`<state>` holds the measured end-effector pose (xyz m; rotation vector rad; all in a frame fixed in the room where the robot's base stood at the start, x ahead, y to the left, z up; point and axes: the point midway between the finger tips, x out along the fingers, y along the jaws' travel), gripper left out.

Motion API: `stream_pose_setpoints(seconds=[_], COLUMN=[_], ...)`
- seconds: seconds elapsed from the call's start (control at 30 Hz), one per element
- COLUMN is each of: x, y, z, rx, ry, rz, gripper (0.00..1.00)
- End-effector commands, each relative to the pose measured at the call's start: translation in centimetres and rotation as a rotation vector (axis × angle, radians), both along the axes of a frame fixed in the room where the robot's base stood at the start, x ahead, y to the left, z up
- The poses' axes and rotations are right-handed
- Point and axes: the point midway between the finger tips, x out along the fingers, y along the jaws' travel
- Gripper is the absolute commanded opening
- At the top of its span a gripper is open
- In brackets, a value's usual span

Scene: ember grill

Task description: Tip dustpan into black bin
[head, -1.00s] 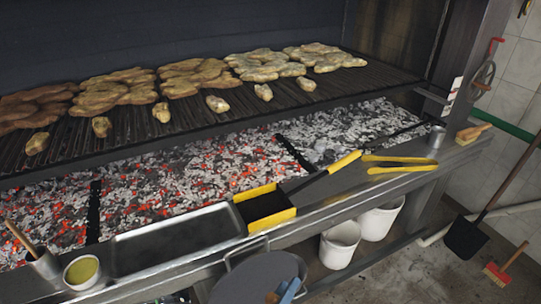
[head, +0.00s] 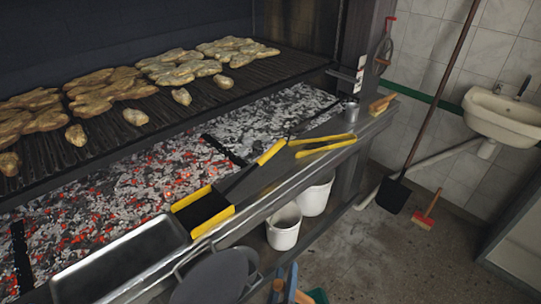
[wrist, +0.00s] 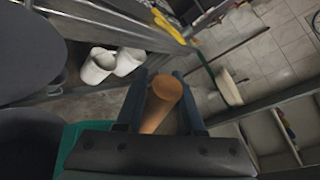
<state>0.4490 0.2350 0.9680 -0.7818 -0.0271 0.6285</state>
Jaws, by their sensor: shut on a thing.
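My gripper (head: 286,284) is at the bottom edge of the head view, in front of the grill ledge. In the wrist view its jaws (wrist: 160,98) are shut on an orange-brown round handle (wrist: 166,90). A green piece (head: 318,296) shows beside it in the head view, and also at the lower left of the wrist view (wrist: 66,146). It looks like part of the dustpan on this handle; most of it is hidden, and its contents do not show. I cannot surely make out the black bin in either view.
A shovel (head: 393,195) and red brush (head: 425,218) are by the wall. The floor (head: 385,262) between is clear.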

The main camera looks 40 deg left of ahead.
Motion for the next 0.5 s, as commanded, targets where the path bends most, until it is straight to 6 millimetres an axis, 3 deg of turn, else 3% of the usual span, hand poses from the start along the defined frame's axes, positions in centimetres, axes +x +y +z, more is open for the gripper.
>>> stream_pose_setpoints(seconds=[0.5], x=[5.2], y=[-3.1], z=[0.1], rx=[0.070], ry=[0.104], rz=[-0.002], gripper=[0.00])
